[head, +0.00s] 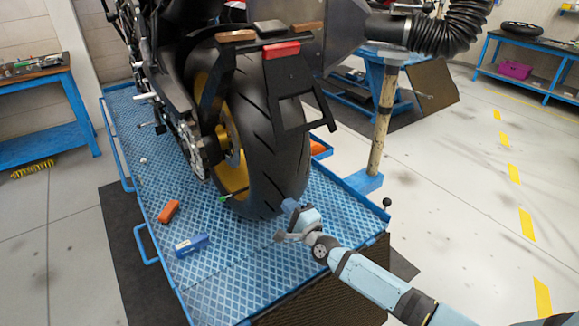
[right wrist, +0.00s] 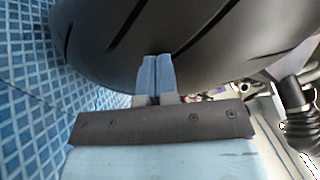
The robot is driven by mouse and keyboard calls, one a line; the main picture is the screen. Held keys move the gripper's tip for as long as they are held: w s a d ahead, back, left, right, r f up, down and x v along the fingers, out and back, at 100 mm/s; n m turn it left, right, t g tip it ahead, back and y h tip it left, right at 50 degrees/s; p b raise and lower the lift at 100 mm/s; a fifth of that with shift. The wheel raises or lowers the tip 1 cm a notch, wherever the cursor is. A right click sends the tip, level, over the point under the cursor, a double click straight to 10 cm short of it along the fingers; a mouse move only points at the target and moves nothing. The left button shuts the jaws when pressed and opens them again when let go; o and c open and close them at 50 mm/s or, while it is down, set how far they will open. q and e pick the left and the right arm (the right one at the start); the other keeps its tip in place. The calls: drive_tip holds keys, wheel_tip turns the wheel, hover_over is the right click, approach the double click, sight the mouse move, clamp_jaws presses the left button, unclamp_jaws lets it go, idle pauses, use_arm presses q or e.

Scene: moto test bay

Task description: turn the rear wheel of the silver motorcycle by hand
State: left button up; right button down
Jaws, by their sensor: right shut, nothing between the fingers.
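The motorcycle's rear wheel (head: 262,150) stands on a blue tread-plate lift (head: 230,270), with a wide black tyre and a gold rim (head: 232,165). My right gripper (head: 290,205) is at the lower right of the tyre in the head view, low over the lift plate. In the right wrist view the blue fingers (right wrist: 155,75) are shut together with nothing between them. Their tips overlap the grooved tyre (right wrist: 200,30); I cannot tell whether they touch it. My left gripper is not in view.
A blue workbench (head: 40,110) is at left.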

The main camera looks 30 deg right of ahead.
sight(286, 171)
drive_tip(key=shift+s+d+r+p, duration=0.1)
drive_tip(key=shift+r+p, duration=0.95)
drive_tip(key=shift+r, duration=0.15)
drive_tip(key=shift+s+r+p, duration=0.1)
drive_tip(key=shift+r+p, duration=0.95)
drive_tip(key=shift+r, duration=0.15)
drive_tip(key=shift+s+r+p, duration=0.2)
drive_tip(key=shift+r+p, duration=0.2)
drive_tip(key=shift+r, duration=0.15)
drive_tip(key=shift+r+p, duration=0.85)
drive_tip(key=shift+s+r+p, duration=0.1)
drive_tip(key=shift+r+p, duration=0.25)
drive_tip(key=shift+r, duration=0.1)
drive_tip(key=shift+r+p, duration=1.15)
drive_tip(key=shift+r, duration=0.3)
drive_tip(key=shift+f, duration=0.1)
